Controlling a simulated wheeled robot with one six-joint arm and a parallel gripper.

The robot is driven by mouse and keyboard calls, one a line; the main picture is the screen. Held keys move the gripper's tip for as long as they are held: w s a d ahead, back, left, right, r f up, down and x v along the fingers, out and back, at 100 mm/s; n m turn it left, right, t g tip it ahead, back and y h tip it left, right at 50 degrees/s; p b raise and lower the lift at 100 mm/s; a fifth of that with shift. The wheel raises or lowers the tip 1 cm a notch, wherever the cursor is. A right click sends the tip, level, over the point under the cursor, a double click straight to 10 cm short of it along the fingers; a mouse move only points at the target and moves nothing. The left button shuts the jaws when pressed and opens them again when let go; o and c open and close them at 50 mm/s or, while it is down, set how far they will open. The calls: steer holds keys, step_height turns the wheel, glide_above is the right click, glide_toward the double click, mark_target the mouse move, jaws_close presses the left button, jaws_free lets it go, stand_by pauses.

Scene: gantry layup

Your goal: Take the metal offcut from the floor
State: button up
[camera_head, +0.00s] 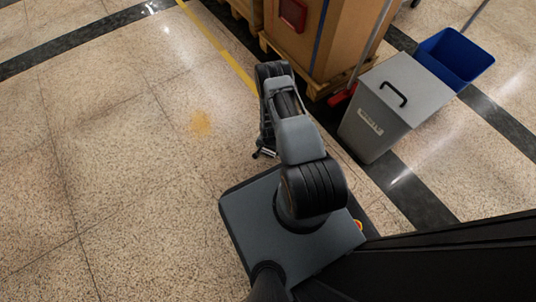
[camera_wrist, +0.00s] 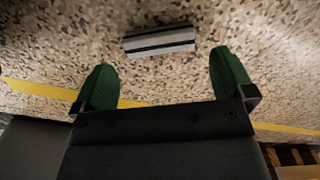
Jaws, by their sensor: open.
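The metal offcut (camera_wrist: 159,41) is a short silver bar with dark lengthwise bands. It lies on the speckled floor in the upper middle of the wrist view. My gripper (camera_wrist: 163,82) is open, with its two green fingers apart at left and right. The offcut appears beyond the fingertips, across the gap between them, and nothing is held.
A grey lidded bin (camera_head: 397,105) and a blue bin (camera_head: 455,58) stand right of my arm. A large cardboard box (camera_head: 325,35) on a wooden pallet stands behind it. A yellow floor line (camera_head: 215,42) runs towards the pallet. The floor at left is clear, with an orange stain (camera_head: 201,122).

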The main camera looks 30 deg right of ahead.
mark_target(269, 151)
step_height(269, 151, down, 4)
steer(key=shift+r+b, duration=0.1)
steer(key=shift+b, duration=0.75)
steer(key=shift+r, duration=0.1)
steer(key=shift+c, duration=0.2)
steer(key=c, duration=0.8)
steer(key=shift+r, duration=0.1)
